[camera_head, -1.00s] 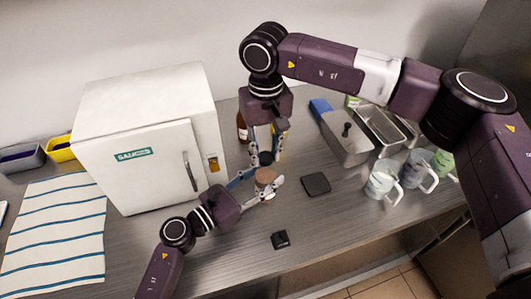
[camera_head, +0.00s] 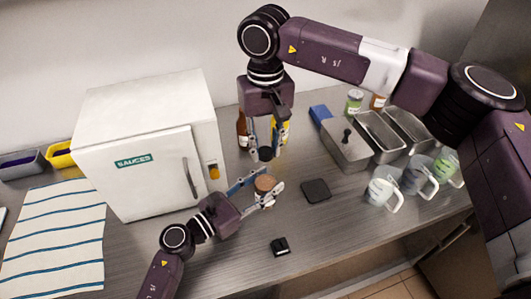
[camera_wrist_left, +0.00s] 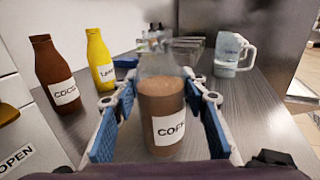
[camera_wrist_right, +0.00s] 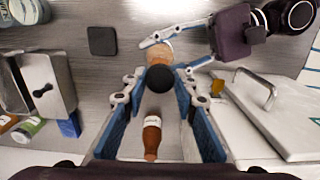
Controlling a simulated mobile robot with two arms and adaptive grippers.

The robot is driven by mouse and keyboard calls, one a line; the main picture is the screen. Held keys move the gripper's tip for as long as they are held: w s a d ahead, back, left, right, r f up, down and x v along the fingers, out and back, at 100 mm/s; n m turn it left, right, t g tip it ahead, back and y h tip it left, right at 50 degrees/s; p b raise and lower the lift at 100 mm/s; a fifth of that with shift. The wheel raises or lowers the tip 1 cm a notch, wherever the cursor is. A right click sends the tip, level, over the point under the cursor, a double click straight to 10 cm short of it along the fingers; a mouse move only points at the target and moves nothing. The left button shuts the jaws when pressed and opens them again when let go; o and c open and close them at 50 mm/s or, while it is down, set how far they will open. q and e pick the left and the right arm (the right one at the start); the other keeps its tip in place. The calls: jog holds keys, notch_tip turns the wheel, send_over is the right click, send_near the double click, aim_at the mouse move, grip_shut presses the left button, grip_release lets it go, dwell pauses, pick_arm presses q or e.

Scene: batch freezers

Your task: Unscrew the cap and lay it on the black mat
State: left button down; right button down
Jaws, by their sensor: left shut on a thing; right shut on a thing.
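The bottle (camera_head: 265,184), brown inside with a clear upper part and a label starting "COFF" in the left wrist view (camera_wrist_left: 166,118), stands upright on the counter. My left gripper (camera_head: 264,191) is shut around its body. The black round cap (camera_head: 265,154) is held between the fingertips of my right gripper (camera_head: 266,151), which points down above the bottle. In the head view a gap shows between cap and bottle, so the cap appears off the neck. The black mat (camera_head: 316,190) lies flat and bare on the counter, right of the bottle.
A white sauces cabinet (camera_head: 150,150) stands left. A brown bottle (camera_head: 242,130) and a yellow bottle (camera_head: 281,131) stand behind my right gripper. Metal pans (camera_head: 380,136) and clear jugs (camera_head: 383,192) are to the right. A small black object (camera_head: 280,246) lies near the front edge.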

pick_arm(q)
jog(key=c, duration=1.1)
grip_release()
